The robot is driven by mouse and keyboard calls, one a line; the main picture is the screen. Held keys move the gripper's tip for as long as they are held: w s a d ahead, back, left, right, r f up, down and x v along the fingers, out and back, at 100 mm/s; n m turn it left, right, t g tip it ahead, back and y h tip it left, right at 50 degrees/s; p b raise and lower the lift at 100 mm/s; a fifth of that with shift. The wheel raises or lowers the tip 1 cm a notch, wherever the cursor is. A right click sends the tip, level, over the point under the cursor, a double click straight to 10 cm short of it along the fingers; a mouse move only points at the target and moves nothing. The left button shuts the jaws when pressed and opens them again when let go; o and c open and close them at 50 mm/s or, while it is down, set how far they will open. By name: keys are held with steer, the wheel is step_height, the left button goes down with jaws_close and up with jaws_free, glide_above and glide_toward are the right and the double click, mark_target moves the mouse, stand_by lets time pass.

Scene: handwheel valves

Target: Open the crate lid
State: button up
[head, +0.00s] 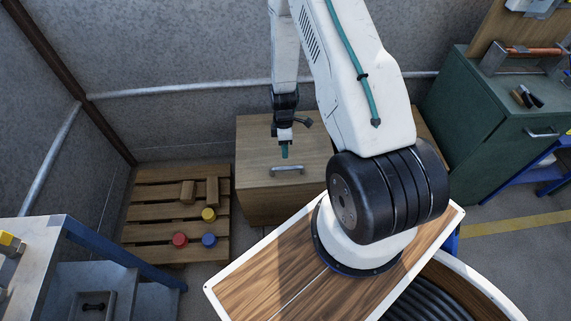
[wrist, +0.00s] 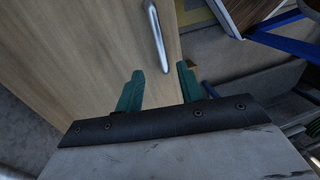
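The wooden crate (head: 262,207) stands on the floor against the back wall, and its lid (head: 255,150) lies flat and closed on top. A grey metal bar handle (head: 287,170) sits near the lid's front edge. In the wrist view the handle (wrist: 157,38) runs along the pale wooden lid (wrist: 80,45), ahead of the fingertips. My gripper (head: 285,152) is above the lid, just behind the handle in the head view. In the wrist view the two green fingers of my gripper (wrist: 160,70) are apart with nothing between them. The gripper does not touch the handle.
A wooden pallet (head: 147,204) left of the crate holds wooden blocks and red, blue and yellow round pieces. A green cabinet (head: 480,130) stands at right. A metal table (head: 35,255) is at the lower left. My arm hides the crate's right part.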

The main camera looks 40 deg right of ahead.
glide_above(285, 164)
steer(key=s+a, duration=0.3)
steer(key=s, duration=0.1)
steer(key=f, duration=0.8)
steer(key=shift+w+d+f, duration=0.2)
steer(key=shift+w+f, duration=0.05)
jaws_close()
